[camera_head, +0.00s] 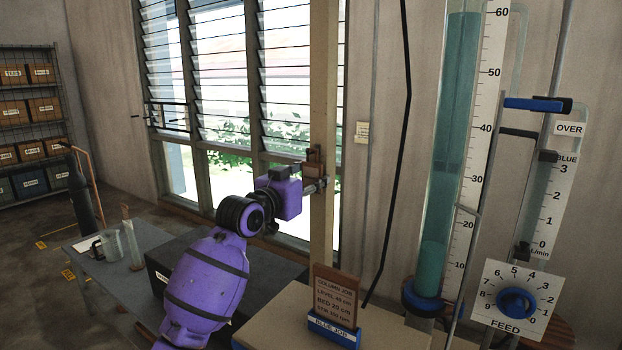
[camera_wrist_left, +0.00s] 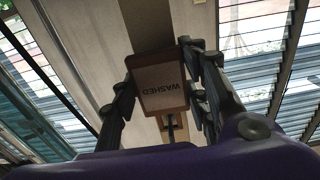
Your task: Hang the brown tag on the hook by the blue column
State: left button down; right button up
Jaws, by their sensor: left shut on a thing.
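The brown tag (camera_head: 314,158) is held upright near the beige post (camera_head: 323,90). In the left wrist view the tag (camera_wrist_left: 162,92) reads WASHED and sits between both fingers. My left gripper (camera_head: 315,185) is shut on it, with the fingers (camera_wrist_left: 160,98) at its sides. The tall column with blue-green filling (camera_head: 448,150) stands to the right, on a blue base. I cannot make out the hook clearly; a small brown fitting (camera_wrist_left: 172,124) shows beyond the tag. Whether the tag touches the post is not clear. My right gripper is out of view.
A bench (camera_head: 270,328) at the front carries a brown job card (camera_head: 335,293) in a blue holder. A low table (camera_head: 110,290) at left holds clear vessels (camera_head: 132,243). Louvred windows (camera_head: 215,75) stand behind. A FEED dial (camera_head: 515,302) is at right.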

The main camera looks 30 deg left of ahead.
aim_at(310, 180)
pick_arm(q)
jog(key=c, duration=0.9)
grip_release()
jog(key=s, duration=0.5)
jog(key=shift+s+a, duration=0.2)
jog(key=shift+s, duration=0.85)
jog(key=shift+s, duration=0.1)
jog(key=s, duration=0.8)
jog(key=s+a, duration=0.1)
jog(key=s, duration=0.2)
jog(key=shift+s, duration=0.4)
